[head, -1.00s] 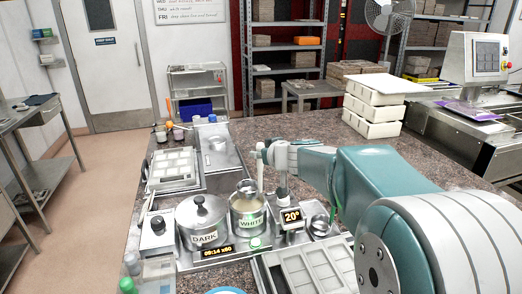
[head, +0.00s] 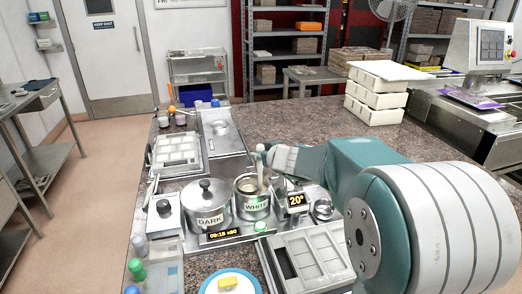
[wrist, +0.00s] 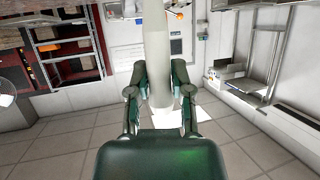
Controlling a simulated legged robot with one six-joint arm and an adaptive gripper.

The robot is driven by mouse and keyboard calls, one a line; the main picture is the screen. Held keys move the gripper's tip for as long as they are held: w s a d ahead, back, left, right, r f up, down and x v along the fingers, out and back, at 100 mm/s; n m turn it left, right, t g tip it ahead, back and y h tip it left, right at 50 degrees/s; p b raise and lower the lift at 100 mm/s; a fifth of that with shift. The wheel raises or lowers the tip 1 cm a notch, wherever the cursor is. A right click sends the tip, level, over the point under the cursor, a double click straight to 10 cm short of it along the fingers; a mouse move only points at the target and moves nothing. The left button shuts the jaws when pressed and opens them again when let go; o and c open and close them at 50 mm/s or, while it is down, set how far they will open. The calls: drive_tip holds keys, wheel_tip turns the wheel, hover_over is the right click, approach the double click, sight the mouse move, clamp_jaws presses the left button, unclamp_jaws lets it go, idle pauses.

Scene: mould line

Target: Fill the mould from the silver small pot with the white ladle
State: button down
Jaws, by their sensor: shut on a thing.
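My gripper (head: 268,156) is shut on the upright pale handle of the white ladle (head: 260,172). The handle also shows between the two dark fingers in the wrist view (wrist: 158,50). Its lower end meets the silver pot labelled WHITE (head: 256,211); the bowl cannot be made out, so I cannot tell how deep it sits. The WHITE pot is smaller than the lidded silver pot labelled DARK (head: 208,219) to its left. A pale mould (head: 318,257) with rectangular cavities lies at the front right, partly hidden by my arm.
A temperature display (head: 296,201) and a small steel container (head: 321,210) stand right of the WHITE pot. A second pale mould (head: 177,147) lies at the back left. A blue-rimmed plate (head: 207,287) with a yellow block is at the front.

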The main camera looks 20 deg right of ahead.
sight(262, 145)
drive_tip(key=shift+d+f, duration=0.2)
drive_tip(key=shift+f, duration=0.35)
drive_tip(key=shift+d+f, duration=0.15)
drive_tip(key=shift+f, duration=0.4)
drive_tip(key=shift+a+f, duration=0.2)
drive_tip(key=shift+f, duration=1)
drive_tip(key=shift+d, duration=0.1)
drive_tip(key=shift+r, duration=0.15)
drive_tip(key=shift+r, duration=5.1)
